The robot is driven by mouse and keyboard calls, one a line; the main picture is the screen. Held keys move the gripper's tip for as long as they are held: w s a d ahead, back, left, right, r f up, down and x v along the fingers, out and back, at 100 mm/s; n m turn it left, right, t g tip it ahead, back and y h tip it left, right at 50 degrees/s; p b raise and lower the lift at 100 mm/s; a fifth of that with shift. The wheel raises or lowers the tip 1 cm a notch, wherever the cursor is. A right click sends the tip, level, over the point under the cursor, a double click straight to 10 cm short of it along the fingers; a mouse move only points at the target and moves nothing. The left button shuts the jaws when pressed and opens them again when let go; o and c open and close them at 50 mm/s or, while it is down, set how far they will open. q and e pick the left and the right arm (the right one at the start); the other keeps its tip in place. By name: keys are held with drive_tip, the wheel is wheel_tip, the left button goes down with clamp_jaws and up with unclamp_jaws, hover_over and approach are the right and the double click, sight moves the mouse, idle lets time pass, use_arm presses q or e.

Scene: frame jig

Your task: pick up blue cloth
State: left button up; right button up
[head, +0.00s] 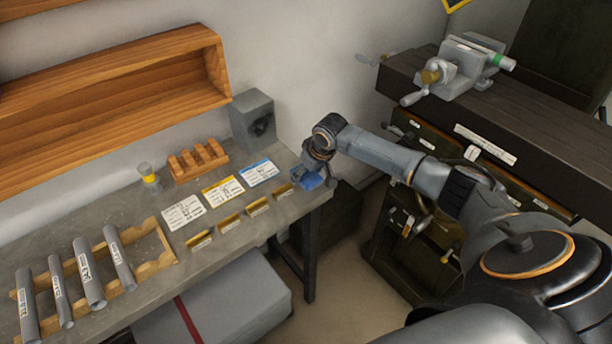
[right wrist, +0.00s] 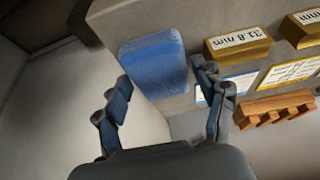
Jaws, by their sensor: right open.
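The blue cloth (head: 311,181) lies at the right end of the grey workbench (head: 120,208), folded into a small block. My right gripper (head: 312,168) is just above it and partly covers it in the head view. In the right wrist view the cloth (right wrist: 153,62) lies beyond and between the open fingers of the right gripper (right wrist: 162,95), near the bench edge. The gripper holds nothing. Whether a finger touches the cloth is hard to tell. My left gripper is not in view.
Labelled wooden blocks (head: 257,207) and printed cards (head: 222,191) lie left of the cloth. A notched wooden rack (head: 198,162) and a grey speaker-like box (head: 254,120) stand behind. Grey tubes (head: 88,273) rest on a wooden cradle at left. A vise (head: 462,66) sits on the dark bench at right.

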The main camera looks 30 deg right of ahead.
drive_tip(key=c, duration=0.8)
drive_tip(key=shift+r, duration=0.1)
